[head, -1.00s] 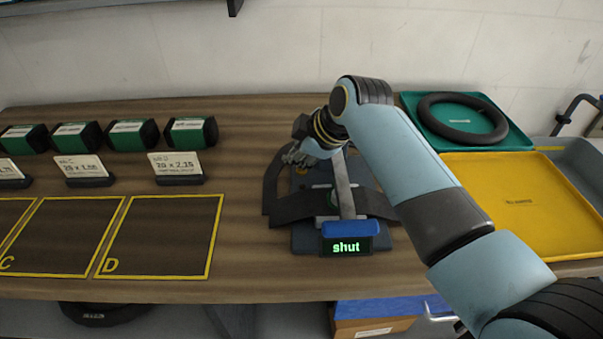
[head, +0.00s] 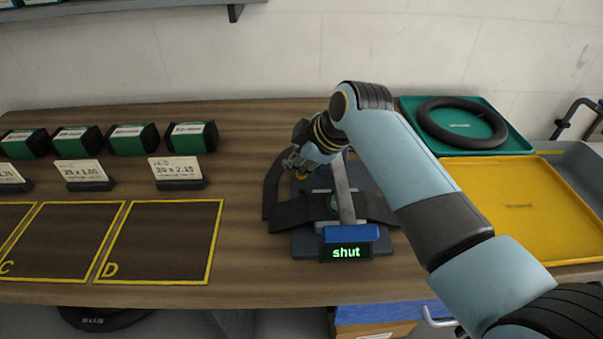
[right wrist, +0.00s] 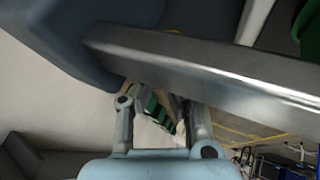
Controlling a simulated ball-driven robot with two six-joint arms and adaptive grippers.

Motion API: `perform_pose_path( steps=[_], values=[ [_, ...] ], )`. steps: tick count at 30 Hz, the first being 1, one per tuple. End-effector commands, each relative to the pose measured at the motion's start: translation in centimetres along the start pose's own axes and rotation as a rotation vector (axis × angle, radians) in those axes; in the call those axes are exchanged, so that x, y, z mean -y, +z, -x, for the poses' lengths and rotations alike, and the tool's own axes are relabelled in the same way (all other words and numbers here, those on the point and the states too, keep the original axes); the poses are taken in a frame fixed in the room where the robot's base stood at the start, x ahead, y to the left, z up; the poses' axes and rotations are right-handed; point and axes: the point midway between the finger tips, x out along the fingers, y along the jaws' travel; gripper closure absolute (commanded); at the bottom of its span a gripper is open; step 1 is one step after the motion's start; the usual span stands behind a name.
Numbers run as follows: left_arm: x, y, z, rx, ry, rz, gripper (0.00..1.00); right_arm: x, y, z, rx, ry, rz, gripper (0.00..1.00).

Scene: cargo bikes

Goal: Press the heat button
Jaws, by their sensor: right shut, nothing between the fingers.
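A press (head: 307,243) with a dark curved tube piece in it stands on the bench. Its metal lever (head: 343,190) lies down toward the front and ends in a blue handle (head: 350,233). A display (head: 346,253) at its front reads "shut" in green. A small amber spot, perhaps the heat button (head: 302,177), shows at the press's back left. My right gripper (head: 293,166) is shut and empty, just above that spot; I cannot tell if it touches. In the right wrist view the lever (right wrist: 205,75) crosses close in front of the fingers. My left gripper is not in view.
Several green boxes (head: 190,138) and size cards stand at left behind yellow-outlined bays (head: 160,240). At right are a green tray (head: 520,146) holding a black tube ring (head: 462,121) and a yellow tray (head: 515,195). The bench between bay D and the press is clear.

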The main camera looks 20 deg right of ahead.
Motion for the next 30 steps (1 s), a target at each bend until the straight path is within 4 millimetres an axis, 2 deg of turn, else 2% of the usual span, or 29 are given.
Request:
perform_pose_path(
  steps=[30],
  values=[
    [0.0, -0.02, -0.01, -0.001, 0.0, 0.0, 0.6, 0.42, 0.41, -0.74, 0.0, 0.0, 0.0, 1.0]
  ],
)
